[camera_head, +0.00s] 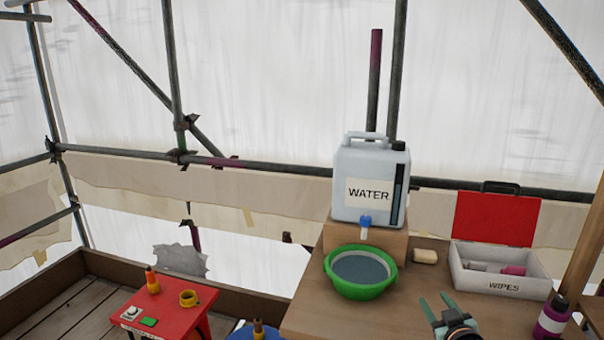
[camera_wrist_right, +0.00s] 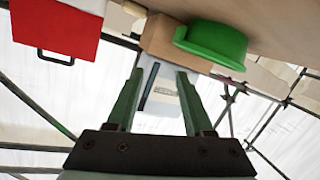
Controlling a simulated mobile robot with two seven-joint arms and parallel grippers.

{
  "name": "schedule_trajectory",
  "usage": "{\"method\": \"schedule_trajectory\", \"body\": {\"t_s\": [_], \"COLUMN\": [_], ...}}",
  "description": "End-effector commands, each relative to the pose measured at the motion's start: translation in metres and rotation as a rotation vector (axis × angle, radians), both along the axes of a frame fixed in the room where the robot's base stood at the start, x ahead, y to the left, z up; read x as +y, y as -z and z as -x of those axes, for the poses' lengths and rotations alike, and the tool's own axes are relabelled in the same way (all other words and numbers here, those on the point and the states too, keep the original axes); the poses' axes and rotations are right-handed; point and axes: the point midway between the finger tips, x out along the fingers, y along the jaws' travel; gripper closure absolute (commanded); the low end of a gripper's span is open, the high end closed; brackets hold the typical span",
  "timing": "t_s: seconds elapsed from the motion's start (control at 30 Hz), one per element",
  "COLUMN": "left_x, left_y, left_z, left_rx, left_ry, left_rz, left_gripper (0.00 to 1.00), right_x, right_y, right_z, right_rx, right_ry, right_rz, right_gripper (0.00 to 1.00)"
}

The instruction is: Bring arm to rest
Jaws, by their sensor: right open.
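My right gripper (camera_head: 440,308) is low in the head view, over the front part of the wooden table (camera_head: 315,318). Its two green fingers are spread apart with nothing between them. The right wrist view shows the same open fingers (camera_wrist_right: 158,98), with the white water container behind the gap. My left gripper is not in view.
The water container (camera_head: 350,163) stands on a wooden block (camera_head: 393,244) behind a green basin (camera_head: 390,283). A red stand (camera_head: 185,317) is at left.

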Motion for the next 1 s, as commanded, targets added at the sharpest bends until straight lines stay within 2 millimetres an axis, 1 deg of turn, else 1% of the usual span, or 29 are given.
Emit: {"method": "schedule_trajectory", "body": {"t_s": [0.03, 0.07, 0.1, 0.17, 0.2, 0.27, 0.3, 0.37, 0.4, 0.43, 0.47, 0.5, 0.6, 0.7, 0.8, 0.83, 0.9, 1.0], "left_x": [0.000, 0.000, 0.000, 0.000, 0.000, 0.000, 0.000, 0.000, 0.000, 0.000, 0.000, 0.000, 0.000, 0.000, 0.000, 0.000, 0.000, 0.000], "left_y": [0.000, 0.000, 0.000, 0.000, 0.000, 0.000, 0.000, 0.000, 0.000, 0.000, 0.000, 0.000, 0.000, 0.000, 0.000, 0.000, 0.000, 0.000], "left_z": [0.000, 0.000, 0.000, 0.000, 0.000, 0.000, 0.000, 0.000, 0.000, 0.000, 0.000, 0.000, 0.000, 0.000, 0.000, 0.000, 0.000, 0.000], "left_rx": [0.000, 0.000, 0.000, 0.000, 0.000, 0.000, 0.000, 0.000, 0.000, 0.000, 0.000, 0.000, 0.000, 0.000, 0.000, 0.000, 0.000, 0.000], "left_ry": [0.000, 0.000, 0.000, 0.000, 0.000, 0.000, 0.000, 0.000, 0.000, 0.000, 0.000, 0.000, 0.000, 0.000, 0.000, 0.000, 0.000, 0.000], "left_rz": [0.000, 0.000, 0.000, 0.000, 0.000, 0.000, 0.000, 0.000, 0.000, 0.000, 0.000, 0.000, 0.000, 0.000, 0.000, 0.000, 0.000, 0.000], "left_gripper": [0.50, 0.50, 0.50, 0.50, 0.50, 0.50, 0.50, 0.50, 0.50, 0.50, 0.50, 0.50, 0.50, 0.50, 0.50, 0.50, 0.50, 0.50], "right_x": [0.012, 0.019, 0.027, 0.041, 0.051, 0.065, 0.074, 0.087, 0.095, 0.100, 0.106, 0.113, 0.127, 0.136, 0.140, 0.141, 0.142, 0.142], "right_y": [0.028, 0.041, 0.060, 0.088, 0.106, 0.130, 0.144, 0.164, 0.175, 0.183, 0.189, 0.197, 0.209, 0.215, 0.217, 0.217, 0.218, 0.218], "right_z": [0.019, 0.030, 0.046, 0.073, 0.093, 0.124, 0.145, 0.178, 0.201, 0.217, 0.234, 0.254, 0.299, 0.331, 0.349, 0.352, 0.356, 0.356], "right_rx": [0.043, 0.064, 0.094, 0.142, 0.175, 0.224, 0.257, 0.306, 0.338, 0.362, 0.385, 0.413, 0.476, 0.519, 0.544, 0.549, 0.555, 0.556], "right_ry": [-0.017, -0.025, -0.037, -0.055, -0.065, -0.081, -0.090, -0.101, -0.107, -0.110, -0.113, -0.116, -0.119, -0.117, -0.116, -0.115, -0.115, -0.115], "right_rz": [-0.011, -0.018, -0.028, -0.046, -0.059, -0.081, -0.096, -0.121, -0.138, -0.151, -0.163, -0.179, -0.217, -0.244, -0.259, -0.262, -0.265, -0.265], "right_gripper": [0.48, 0.48, 0.48, 0.48, 0.48, 0.48, 0.48, 0.48, 0.48, 0.48, 0.48, 0.48, 0.48, 0.48, 0.48, 0.48, 0.48, 0.48]}}
